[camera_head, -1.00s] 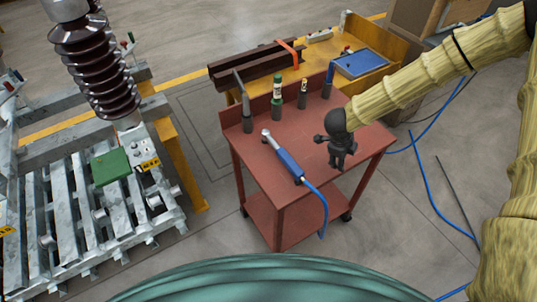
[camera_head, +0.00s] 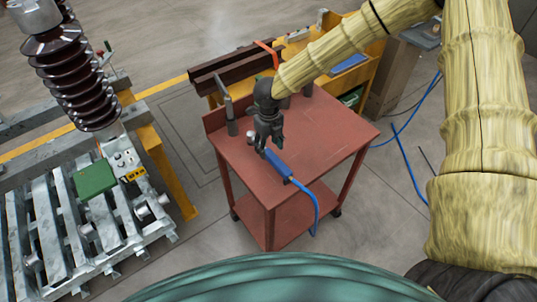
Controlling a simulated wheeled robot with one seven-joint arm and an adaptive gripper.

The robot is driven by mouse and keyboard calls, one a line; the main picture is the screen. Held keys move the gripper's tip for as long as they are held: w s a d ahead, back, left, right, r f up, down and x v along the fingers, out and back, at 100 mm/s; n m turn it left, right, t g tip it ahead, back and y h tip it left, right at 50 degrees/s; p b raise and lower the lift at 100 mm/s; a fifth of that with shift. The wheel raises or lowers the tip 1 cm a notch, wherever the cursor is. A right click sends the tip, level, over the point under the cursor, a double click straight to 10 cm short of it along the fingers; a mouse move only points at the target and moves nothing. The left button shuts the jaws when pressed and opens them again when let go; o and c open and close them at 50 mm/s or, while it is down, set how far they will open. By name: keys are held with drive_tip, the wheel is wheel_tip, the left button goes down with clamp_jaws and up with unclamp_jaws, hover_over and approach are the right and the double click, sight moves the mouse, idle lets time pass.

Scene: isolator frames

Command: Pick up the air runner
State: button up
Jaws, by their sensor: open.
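The air runner (camera_head: 279,163) lies on the red cart's top (camera_head: 325,145). It is a blue-bodied tool with a blue hose (camera_head: 314,205) that hangs over the cart's front edge. Its silver head (camera_head: 251,137) shows just left of my gripper. My gripper (camera_head: 268,149) is open, pointing down over the tool's neck between the head and the blue body, and hides that part. I cannot tell whether the fingers touch the tool.
A grey upright holder (camera_head: 231,118) stands at the cart's back left. Other upright items behind are mostly hidden by my arm. A yellow bench (camera_head: 290,45) with dark beams (camera_head: 232,68) stands behind. A metal frame with a green box (camera_head: 94,179) is at left. The cart's right side is clear.

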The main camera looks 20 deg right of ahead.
sight(269, 152)
drive_tip(key=shift+w+d+f+p, duration=0.1)
drive_tip(key=shift+f+p, duration=0.55)
drive_tip(key=shift+f, duration=0.85)
drive_tip(key=shift+w+d+f+p, duration=0.1)
drive_tip(key=shift+f+p, duration=0.55)
drive_tip(key=shift+f, duration=0.8)
drive_tip(key=shift+c, duration=0.2)
clamp_jaws()
